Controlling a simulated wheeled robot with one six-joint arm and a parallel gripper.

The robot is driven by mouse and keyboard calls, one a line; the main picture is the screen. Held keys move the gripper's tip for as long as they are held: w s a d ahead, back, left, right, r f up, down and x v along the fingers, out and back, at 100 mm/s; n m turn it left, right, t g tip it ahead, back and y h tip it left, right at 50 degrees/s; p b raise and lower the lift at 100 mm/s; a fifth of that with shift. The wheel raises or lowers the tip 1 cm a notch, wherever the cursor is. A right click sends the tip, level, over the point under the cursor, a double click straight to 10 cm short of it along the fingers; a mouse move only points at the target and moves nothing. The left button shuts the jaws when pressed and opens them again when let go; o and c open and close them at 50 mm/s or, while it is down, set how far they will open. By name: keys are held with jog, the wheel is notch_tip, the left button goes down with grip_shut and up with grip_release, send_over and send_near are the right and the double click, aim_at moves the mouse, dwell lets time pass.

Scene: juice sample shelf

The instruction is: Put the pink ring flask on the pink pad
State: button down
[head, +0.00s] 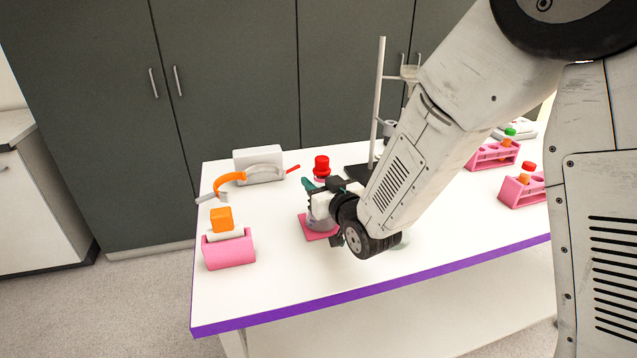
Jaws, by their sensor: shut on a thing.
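My gripper (318,198) is over the pink pad (305,229) near the middle of the white table. It is shut on a clear glass flask (322,224), whose greyish body shows just below the jaws. The flask is at the pad in the picture, and the pad's left and front edges show around it. I cannot tell whether its base touches the pad. The flask's neck and any pink ring are hidden by the gripper and wrist.
A red-topped bottle (321,167) stands just behind my gripper. A stand with a tall rod (379,110) is behind my arm. A pink holder (229,251) with an orange-topped item is at front left. Pink racks (493,156) stand at right. The front middle table is clear.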

jog(key=shift+f, duration=0.2)
jog(key=c, duration=0.9)
grip_release()
